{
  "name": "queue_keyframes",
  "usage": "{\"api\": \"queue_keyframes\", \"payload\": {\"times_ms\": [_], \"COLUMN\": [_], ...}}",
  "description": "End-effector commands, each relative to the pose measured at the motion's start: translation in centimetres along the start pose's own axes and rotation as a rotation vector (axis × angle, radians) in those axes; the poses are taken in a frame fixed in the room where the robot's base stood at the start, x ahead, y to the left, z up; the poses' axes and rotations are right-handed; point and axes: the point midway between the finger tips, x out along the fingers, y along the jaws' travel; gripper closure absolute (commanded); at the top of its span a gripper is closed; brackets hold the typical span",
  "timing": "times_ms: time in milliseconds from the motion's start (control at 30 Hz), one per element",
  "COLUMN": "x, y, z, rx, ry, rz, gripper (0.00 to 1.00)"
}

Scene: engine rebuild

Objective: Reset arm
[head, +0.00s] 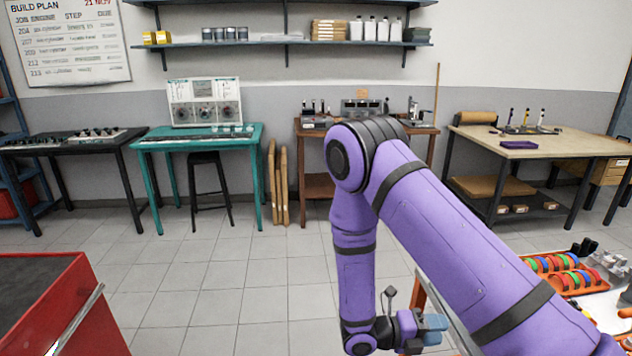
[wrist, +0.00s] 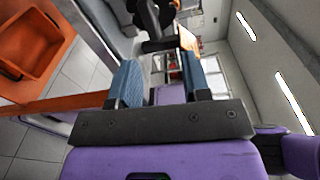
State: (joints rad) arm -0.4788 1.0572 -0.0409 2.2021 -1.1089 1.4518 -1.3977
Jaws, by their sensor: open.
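My gripper (head: 432,328) shows at the bottom of the head view, at the end of my purple arm, beside the edge of a table at the lower right. In the wrist view my gripper (wrist: 160,82) has its two blue fingers apart, with nothing between them. The arm is bent at the elbow, with the forearm hanging down. No object is held.
A table with orange trays of coloured rings (head: 562,272) stands at the right. A red cabinet (head: 85,290) is at the lower left. Benches line the back wall, with a black stool (head: 207,180) there. The tiled floor (head: 240,270) between is clear. An orange bin (wrist: 30,45) shows in the wrist view.

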Motion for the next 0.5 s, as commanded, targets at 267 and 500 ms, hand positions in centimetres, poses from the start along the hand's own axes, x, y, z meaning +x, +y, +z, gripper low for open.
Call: {"api": "queue_keyframes", "payload": {"times_ms": [267, 500], "x": [0.2, 0.5], "y": [-5.8, -10.5], "z": [0.6, 0.4], "rx": [0.293, 0.553], "ry": [0.175, 0.338], "rz": [0.102, 0.179], "gripper": [0.56, 0.56]}}
